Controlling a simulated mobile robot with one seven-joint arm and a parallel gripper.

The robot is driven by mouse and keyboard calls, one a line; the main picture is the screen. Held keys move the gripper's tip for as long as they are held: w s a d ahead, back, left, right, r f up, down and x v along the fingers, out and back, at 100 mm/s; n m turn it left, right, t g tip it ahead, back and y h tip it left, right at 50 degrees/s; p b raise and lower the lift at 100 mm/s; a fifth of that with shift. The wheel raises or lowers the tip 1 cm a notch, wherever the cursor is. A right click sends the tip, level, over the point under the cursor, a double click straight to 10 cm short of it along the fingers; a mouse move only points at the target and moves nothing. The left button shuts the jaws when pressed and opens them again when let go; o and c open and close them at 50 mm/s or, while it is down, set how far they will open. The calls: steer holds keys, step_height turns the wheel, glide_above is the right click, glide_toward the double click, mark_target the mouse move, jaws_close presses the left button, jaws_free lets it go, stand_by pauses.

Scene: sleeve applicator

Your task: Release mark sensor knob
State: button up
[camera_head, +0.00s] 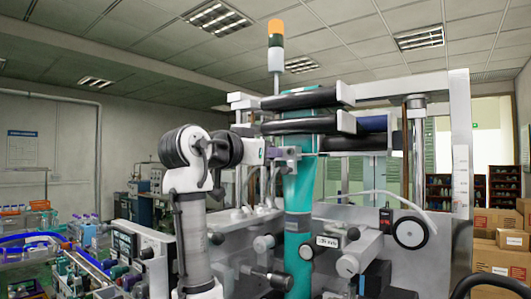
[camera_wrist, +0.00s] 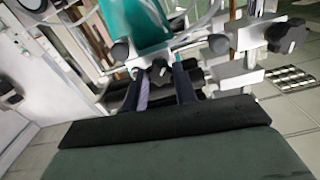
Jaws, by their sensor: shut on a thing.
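A dark lobed knob (camera_wrist: 160,70), which looks like the mark sensor knob, sits at the end of a metal bracket in the wrist view. My gripper (camera_wrist: 162,80) has its two dark fingers on either side of this knob and is shut on it. In the head view my gripper (camera_head: 284,153) reaches in from the left, in front of the teal sleeve film. The held knob cannot be made out clearly there. Other dark knobs stand near it in the wrist view: a round one (camera_wrist: 120,50), another round one (camera_wrist: 218,43) and a large lobed one (camera_wrist: 287,35).
Teal sleeve film (camera_head: 298,200) hangs down the middle of the machine, below black rollers (camera_head: 300,99). Several knobs and a black handwheel (camera_head: 411,232) stick out of the lower front. A signal tower (camera_head: 276,45) stands on top. Cardboard boxes (camera_head: 497,225) are stacked at right.

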steer(key=shift+n, duration=4.3)
steer(key=o, duration=1)
steer(key=shift+a, duration=0.1)
steer(key=b+v, duration=0.5)
steer(key=v, duration=0.8)
steer(key=shift+s+a, duration=0.25)
steer(key=shift+s, duration=0.1)
